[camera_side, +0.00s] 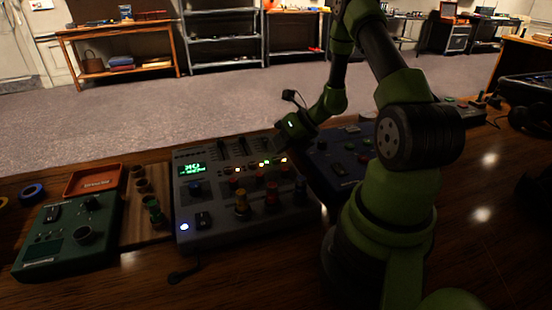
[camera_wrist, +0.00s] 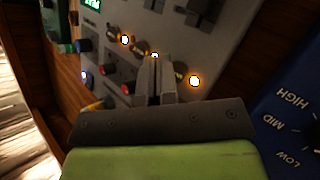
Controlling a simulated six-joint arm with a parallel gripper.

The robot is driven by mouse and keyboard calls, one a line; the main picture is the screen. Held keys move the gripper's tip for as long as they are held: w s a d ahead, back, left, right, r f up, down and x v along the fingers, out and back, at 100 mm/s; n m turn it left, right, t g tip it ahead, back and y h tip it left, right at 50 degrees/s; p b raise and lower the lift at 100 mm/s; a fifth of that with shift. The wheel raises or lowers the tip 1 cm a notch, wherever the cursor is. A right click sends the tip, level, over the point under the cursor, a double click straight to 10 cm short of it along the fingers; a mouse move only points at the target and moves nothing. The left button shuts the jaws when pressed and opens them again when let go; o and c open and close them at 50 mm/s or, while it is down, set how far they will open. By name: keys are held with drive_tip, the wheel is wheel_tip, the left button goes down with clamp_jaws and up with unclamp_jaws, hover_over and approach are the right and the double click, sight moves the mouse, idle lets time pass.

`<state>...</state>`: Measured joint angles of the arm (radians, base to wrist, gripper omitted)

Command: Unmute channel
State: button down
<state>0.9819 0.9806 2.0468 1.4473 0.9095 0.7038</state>
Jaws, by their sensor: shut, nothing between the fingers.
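The grey mixing desk (camera_side: 222,217) stands on the wooden table, with a green lit display (camera_side: 192,167), faders at the back, coloured knobs in front and a row of small lit buttons. My gripper (camera_side: 283,148) is over its right side. In the wrist view, my gripper (camera_wrist: 155,65) is shut and empty, its fingertips close to a lit button (camera_wrist: 155,56) in the row. Another lit button (camera_wrist: 194,80) is to the right and one (camera_wrist: 125,40) to the left. The fingers hide part of the panel. I cannot tell whether the tips touch it.
A blue unit (camera_side: 335,162) with knobs sits close to the right of the desk. A green box (camera_side: 67,237) with knobs and an orange tray (camera_side: 95,180) are at the left. A small dark item (camera_side: 184,273) lies in front. The front table is mostly clear.

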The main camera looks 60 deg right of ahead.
sight(277, 158)
drive_tip(key=shift+f, duration=0.1)
idle(0.5)
drive_tip(key=shift+f, duration=0.35)
drive_tip(key=shift+r, duration=0.45)
drive_tip(key=shift+r, duration=3.05)
